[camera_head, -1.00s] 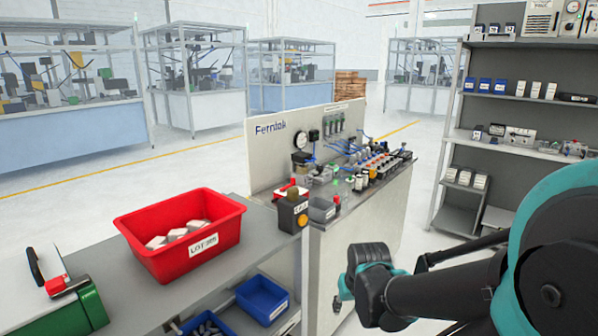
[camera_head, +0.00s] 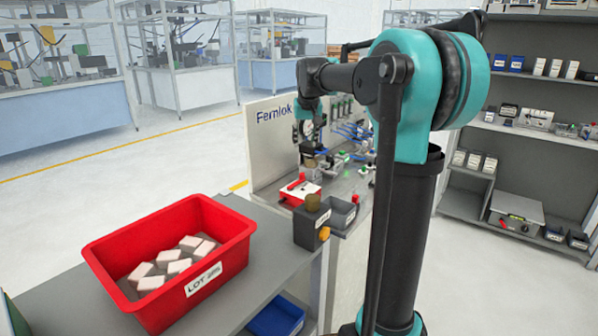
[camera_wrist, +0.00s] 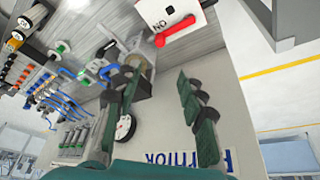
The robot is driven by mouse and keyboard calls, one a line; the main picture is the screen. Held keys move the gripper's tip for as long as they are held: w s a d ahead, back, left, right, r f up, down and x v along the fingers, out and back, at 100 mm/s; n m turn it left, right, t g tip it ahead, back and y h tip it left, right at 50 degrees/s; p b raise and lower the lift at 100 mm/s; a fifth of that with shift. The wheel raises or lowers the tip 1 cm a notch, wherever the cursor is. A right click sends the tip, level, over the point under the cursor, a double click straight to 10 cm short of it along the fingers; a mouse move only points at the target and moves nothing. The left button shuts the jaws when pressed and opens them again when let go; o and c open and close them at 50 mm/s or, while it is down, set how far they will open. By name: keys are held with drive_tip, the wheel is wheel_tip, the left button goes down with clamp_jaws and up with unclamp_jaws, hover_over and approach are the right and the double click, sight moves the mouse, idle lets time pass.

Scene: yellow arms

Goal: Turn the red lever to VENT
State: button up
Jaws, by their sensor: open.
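A red lever (camera_head: 296,182) sits on a small white-topped red box (camera_head: 304,193) on the bench in front of the Fernlok panel. In the wrist view the red lever (camera_wrist: 180,30) shows at the top on a white face (camera_wrist: 165,10), beside upside-down lettering that seems to read ON. I cannot read a VENT mark. My gripper (camera_wrist: 160,78) is open, with its two dark green fingers apart and no lever between them. The lever lies beyond the fingertips, apart from them. In the head view my gripper (camera_head: 309,150) hangs above and behind the box, partly blended with the panel fittings.
A grey box with an orange knob (camera_head: 312,225) and a grey bin (camera_head: 340,212) stand close by the lever box. A red bin (camera_head: 232,262) of pale blocks is at the left front. Panel gauge (camera_wrist: 125,127), blue tubes and valves crowd the bench beyond.

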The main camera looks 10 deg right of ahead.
sight(302, 174)
drive_tip(key=x, duration=1.6)
drive_tip(key=shift+w+f, duration=0.1)
drive_tip(key=shift+f, duration=0.15)
drive_tip(key=shift+c, duration=0.2)
clamp_jaws()
